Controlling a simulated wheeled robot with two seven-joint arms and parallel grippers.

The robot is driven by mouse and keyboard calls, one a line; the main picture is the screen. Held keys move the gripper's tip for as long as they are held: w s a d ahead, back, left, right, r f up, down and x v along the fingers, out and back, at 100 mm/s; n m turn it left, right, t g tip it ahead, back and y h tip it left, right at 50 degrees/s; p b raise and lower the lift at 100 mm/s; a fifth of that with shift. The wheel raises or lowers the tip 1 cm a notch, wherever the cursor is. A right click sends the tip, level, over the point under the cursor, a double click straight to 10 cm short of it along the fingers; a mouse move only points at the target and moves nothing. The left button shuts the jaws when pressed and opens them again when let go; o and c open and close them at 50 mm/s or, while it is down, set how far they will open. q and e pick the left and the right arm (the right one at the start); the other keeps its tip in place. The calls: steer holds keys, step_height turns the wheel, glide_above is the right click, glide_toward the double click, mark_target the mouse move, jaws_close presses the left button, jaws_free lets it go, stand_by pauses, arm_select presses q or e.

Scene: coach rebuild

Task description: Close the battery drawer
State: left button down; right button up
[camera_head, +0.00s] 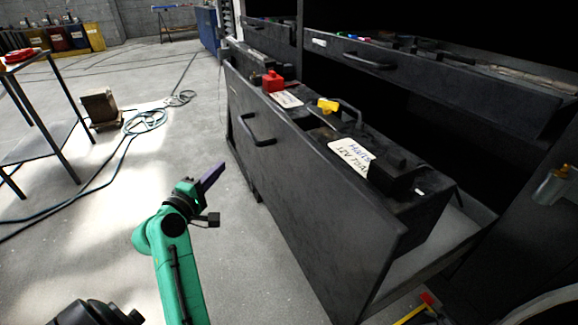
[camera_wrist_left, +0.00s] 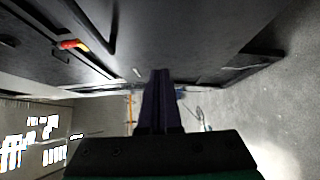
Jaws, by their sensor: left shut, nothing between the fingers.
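The battery drawer (camera_head: 300,185) is a large dark grey drawer low in the coach side, pulled out and holding a black battery (camera_head: 385,150) with a white label. Its black bar handle (camera_head: 257,130) is on the front panel. My left gripper (camera_head: 213,176) is shut and empty, in front of the drawer panel and left of it, apart from the handle in the head view. In the left wrist view the shut fingers (camera_wrist_left: 158,100) show at the middle, with a dark panel filling the top. My right gripper is not in view.
An upper drawer (camera_head: 440,75) with tools also stands out above the battery drawer. A metal table (camera_head: 45,150) stands at the left, with a cardboard box (camera_head: 100,107) and a blue-green hose (camera_head: 145,121) on the floor. Concrete floor in front of the drawer is clear.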

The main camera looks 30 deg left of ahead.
arm_select(q)
steer(key=w+b, duration=0.1)
steer(key=w, duration=1.1)
steer(key=shift+w+r, duration=0.2)
steer(key=shift+r, duration=0.2)
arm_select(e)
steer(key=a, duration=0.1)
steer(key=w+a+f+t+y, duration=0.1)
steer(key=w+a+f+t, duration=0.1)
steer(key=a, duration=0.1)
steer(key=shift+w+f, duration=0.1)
arm_select(q)
steer(key=shift+w+d, duration=0.1)
